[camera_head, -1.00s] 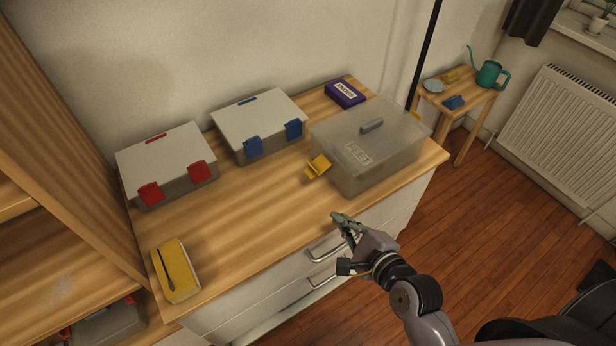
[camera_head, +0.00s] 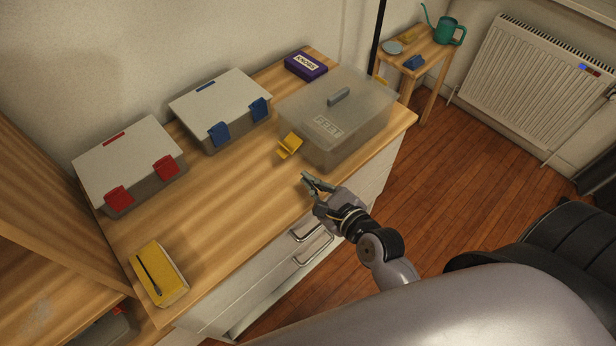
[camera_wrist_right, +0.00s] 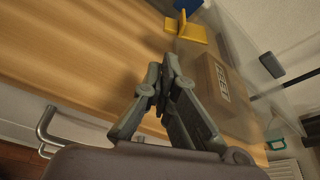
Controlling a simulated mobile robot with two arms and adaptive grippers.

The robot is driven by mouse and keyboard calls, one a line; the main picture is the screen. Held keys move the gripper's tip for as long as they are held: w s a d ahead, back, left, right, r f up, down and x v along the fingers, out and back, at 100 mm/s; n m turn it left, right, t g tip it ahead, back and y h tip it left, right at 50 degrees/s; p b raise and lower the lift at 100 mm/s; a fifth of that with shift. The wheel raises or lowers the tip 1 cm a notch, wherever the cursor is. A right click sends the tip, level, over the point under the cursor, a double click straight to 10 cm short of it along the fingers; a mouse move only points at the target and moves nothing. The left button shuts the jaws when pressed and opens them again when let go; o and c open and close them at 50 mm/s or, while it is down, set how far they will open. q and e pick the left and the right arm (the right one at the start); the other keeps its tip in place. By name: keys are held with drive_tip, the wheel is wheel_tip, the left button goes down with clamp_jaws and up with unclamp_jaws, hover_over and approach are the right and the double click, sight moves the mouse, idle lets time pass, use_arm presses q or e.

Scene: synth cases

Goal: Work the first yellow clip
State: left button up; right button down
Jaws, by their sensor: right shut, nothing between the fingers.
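A translucent grey box (camera_head: 350,133) with a lid, a grey handle and a "FEET" label stands at the right end of the wooden counter. A yellow clip (camera_head: 289,146) sticks out from its left side, swung outward from the wall. The clip also shows at the top of the right wrist view (camera_wrist_right: 190,28). A second bit of yellow (camera_head: 381,81) shows at the box's far right side. My right gripper (camera_head: 306,179) is shut and empty, in front of the box near the counter's front edge, apart from the clip. My left gripper is not in view.
A box with red clips (camera_head: 130,165) and a box with blue clips (camera_head: 220,108) stand at the back left. A purple box (camera_head: 306,65) is behind. A yellow case (camera_head: 158,273) lies front left. The counter's middle is clear. Drawer handles (camera_head: 313,250) jut below.

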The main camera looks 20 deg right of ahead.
sight(294, 175)
drive_tip(key=x, duration=0.8)
drive_tip(key=shift+p, duration=0.3)
drive_tip(key=shift+r, duration=0.1)
drive_tip(key=shift+s+r+m+p, duration=0.15)
drive_tip(key=shift+m+p, duration=0.15)
drive_tip(key=shift+p, duration=0.2)
